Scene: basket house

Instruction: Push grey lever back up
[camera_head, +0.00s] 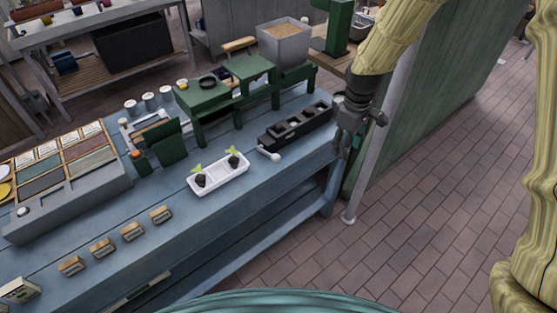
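A short light grey lever with a round knob (274,156) sticks out from the near left end of a black block with square pockets (290,133). The lever sits low, close to the blue bench top. My gripper (350,146) is dark grey and hangs pointing down at the bench's right end. It appears to the right of the black block and apart from the lever. Its fingers are small and dark, so I cannot tell whether they are open or shut. I see nothing held in it.
A white tray (232,185) with two dark plugs bearing green leaves is left of the lever. Green stands (250,68) and a grain bin (284,45) are behind the block. A green partition (440,85) and grey post (375,165) stand right of my gripper. Small boxes line the bench's front.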

